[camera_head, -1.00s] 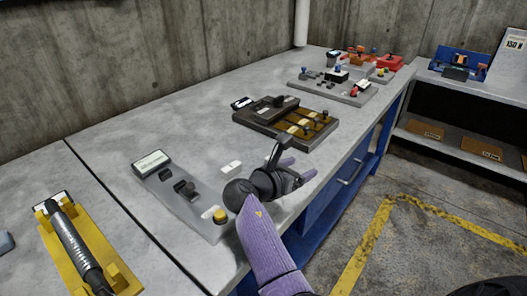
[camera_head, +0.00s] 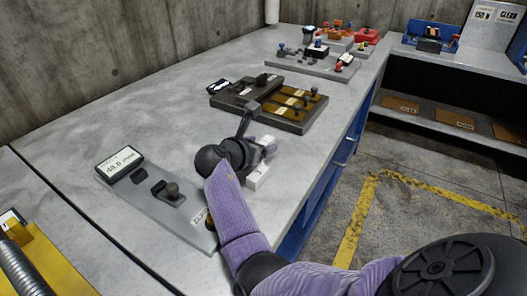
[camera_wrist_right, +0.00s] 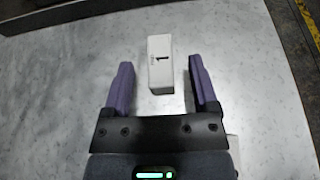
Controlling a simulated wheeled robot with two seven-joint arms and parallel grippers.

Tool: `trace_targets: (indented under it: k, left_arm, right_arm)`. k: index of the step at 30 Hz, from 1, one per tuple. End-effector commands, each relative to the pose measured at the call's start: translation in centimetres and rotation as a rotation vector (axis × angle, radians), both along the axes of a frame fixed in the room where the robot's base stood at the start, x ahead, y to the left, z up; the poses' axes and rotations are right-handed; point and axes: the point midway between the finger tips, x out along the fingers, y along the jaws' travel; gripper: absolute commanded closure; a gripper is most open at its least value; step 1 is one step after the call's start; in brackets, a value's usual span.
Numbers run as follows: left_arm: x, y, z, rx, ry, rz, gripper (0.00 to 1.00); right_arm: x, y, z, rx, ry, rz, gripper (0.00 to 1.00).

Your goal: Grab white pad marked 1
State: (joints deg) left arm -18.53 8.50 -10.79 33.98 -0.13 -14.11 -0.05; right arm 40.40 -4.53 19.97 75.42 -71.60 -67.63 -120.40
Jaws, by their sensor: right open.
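The white pad marked 1 (camera_wrist_right: 160,66) is a small white block standing on the grey tabletop in the right wrist view, with a black 1 on it. My right gripper (camera_wrist_right: 160,78) is open, with a purple finger on each side of the pad and a gap to both. In the head view the gripper (camera_head: 266,150) is over the table's right part, and a white block (camera_head: 265,141) partly shows at its fingers. A second white block (camera_head: 258,178) lies on the near side of the gripper; its marking is not readable. My left gripper is out of view.
A grey panel with a display (camera_head: 120,163) and knobs lies left of my right arm. A brown fixture (camera_head: 270,100) stands beyond the gripper. A grey board with small parts (camera_head: 312,67) is farther back. The table's right edge is close to the gripper.

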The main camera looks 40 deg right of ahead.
Motion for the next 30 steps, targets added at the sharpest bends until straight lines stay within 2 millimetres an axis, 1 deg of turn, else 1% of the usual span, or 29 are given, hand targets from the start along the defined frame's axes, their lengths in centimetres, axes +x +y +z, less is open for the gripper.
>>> trace_targets:
  k: [4,5,6,8,9,11,12,15,23,25,26,28,30]
  left_arm:
    - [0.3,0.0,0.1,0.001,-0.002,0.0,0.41]
    - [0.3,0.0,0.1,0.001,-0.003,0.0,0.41]
    - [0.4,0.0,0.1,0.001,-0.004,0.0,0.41]
    - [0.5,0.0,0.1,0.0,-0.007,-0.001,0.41]
    - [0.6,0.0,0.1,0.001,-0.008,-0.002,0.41]
    - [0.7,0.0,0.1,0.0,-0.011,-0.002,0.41]
    - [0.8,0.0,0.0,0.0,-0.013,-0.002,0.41]
    - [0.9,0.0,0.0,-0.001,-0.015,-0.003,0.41]
    - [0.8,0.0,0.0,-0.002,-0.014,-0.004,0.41]
    - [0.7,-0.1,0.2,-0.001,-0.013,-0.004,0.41]
    - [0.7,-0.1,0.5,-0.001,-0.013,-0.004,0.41]
    - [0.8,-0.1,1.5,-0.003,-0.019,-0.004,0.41]
    - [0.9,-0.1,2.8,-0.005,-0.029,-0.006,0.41]
  right_arm:
    - [0.0,0.0,0.2,0.0,-0.001,0.001,0.24]
    - [0.0,0.0,0.2,0.0,-0.001,0.0,0.29]
    - [0.0,0.0,0.2,0.0,-0.001,0.0,0.37]
    - [0.0,0.0,0.2,0.0,-0.001,0.0,0.5]
    - [0.0,0.0,0.2,0.0,0.0,0.0,0.58]
    - [0.0,0.0,0.2,0.0,0.0,0.0,0.71]
    - [0.0,0.0,0.2,0.0,0.0,0.0,0.79]
    - [0.0,0.0,0.2,0.0,0.0,0.0,1.0]
    - [0.0,0.0,0.1,0.0,0.0,0.0,1.0]
    - [0.0,0.0,0.4,-0.001,-0.001,0.0,1.0]
    - [0.0,0.0,0.8,0.0,-0.002,-0.001,1.0]
    - [0.0,0.0,2.5,-0.001,-0.004,-0.002,1.0]
    - [0.0,0.0,4.7,-0.002,-0.008,-0.002,1.0]
